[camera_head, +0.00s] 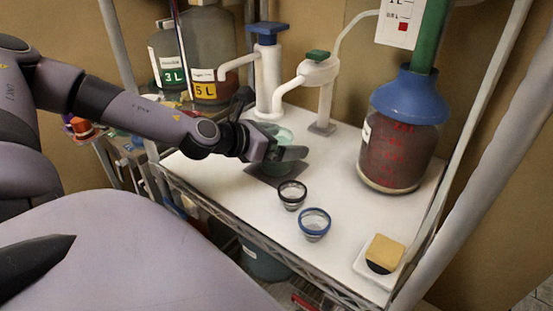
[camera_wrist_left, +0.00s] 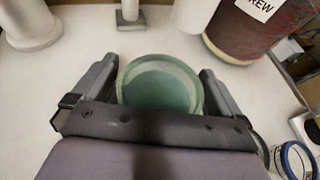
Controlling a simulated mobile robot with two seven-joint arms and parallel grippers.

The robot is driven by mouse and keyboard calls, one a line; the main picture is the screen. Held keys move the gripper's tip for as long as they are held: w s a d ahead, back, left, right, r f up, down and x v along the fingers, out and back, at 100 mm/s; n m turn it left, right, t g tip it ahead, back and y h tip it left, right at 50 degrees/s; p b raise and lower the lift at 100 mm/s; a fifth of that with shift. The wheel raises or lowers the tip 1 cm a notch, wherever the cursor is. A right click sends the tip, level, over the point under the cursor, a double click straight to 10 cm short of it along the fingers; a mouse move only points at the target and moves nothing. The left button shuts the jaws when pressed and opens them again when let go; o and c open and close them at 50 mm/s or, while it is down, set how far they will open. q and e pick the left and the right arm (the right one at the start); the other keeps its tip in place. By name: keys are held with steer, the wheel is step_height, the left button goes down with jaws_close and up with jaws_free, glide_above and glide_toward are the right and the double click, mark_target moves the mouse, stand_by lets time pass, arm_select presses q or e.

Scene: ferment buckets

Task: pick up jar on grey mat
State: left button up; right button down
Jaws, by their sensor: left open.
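The jar (camera_head: 284,135) stands on the grey mat (camera_head: 262,168) on the white shelf, partly hidden behind my left gripper in the head view. In the left wrist view the jar (camera_wrist_left: 160,84) shows from above as a round, greenish glass rim. My left gripper (camera_head: 289,153) is open, and its two fingers lie on either side of the jar in the left wrist view (camera_wrist_left: 158,85). A small gap shows beside each finger there. Most of the mat is hidden. A dark pointed tip shows at the lower left of the head view; I cannot tell what it is.
Two small cups, one black-rimmed (camera_head: 292,194) and one blue-rimmed (camera_head: 314,223), stand in front of the mat. White pumps (camera_head: 268,75) stand behind it. A large red-brown jug (camera_head: 396,155) is to the right. A sponge (camera_head: 384,252) lies near the front right corner.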

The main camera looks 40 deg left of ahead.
arm_select(q)
steer(key=shift+r, duration=0.1)
steer(key=c, duration=1.4)
steer(key=shift+r, duration=0.15)
